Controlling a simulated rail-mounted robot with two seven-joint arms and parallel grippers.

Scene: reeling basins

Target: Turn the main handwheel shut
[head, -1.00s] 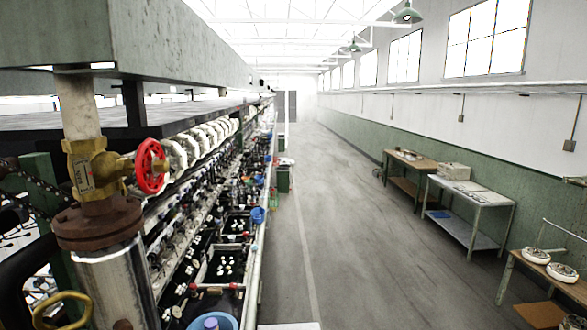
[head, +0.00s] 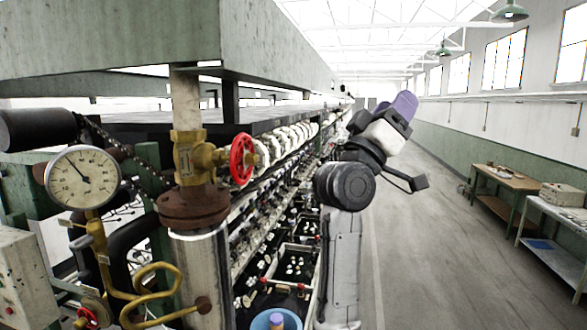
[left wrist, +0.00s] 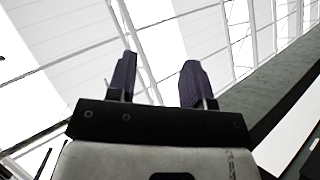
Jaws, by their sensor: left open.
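The red handwheel (head: 242,159) faces right on a brass valve (head: 190,157), above a rusty flange (head: 192,206) on a vertical pipe. It stands clear, with nothing touching it. A smaller red wheel (head: 88,318) shows low at the left edge of the head view. My left gripper (head: 393,103) is raised to the right of the handwheel, well apart from it, with purple fingers pointing up. In the left wrist view the two fingers (left wrist: 160,66) are spread, with nothing between them and roof panels beyond. My right gripper is not in view.
A pressure gauge (head: 83,178) and a bent brass pipe (head: 150,288) stand left of the valve. A green overhead beam (head: 110,35) runs above it. Basins (head: 293,262) line the bench behind. The aisle floor (head: 430,240) is open, with tables (head: 503,185) along the right wall.

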